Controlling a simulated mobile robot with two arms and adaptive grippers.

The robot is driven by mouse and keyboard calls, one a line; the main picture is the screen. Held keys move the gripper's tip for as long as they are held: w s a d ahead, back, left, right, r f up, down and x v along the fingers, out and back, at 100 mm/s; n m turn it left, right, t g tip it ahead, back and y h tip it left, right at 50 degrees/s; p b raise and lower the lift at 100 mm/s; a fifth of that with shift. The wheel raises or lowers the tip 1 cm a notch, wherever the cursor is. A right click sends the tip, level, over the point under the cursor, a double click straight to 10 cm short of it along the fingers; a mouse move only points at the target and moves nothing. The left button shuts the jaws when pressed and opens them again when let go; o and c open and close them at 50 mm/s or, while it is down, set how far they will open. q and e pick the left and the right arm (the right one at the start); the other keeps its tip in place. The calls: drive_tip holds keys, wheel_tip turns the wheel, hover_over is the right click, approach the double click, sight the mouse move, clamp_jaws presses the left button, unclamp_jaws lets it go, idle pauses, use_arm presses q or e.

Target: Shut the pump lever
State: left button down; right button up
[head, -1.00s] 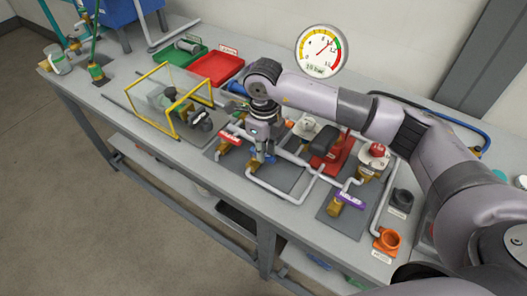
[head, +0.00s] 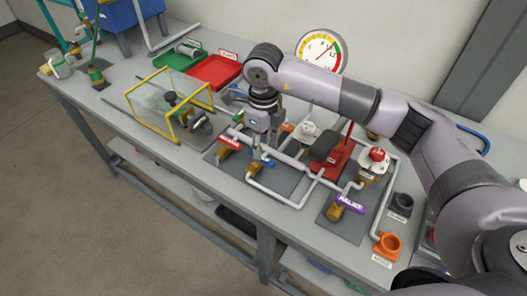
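A valve handle with a red tag (head: 229,143) sits on a brass body on the dark pipe plate in the head view. A purple-tagged handle (head: 350,203) sits on a brass body on the plate further right. I cannot read either tag, so I cannot tell which handle is the pump lever. My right gripper (head: 263,157) points down over the pipes, just right of the red-tagged handle. It appears apart from that handle. Its fingers are small and partly hidden, so their opening is unclear. My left gripper is out of view.
A yellow-framed clear guard (head: 172,138) stands left of the pipes. Red (head: 214,71) and green (head: 178,58) trays lie behind it. A round gauge (head: 322,47) is behind my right arm.

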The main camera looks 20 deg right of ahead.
sight(264, 158)
wheel_tip(264, 158, up, 8)
drive_tip(key=shift+f, duration=0.15)
idle(0.6)
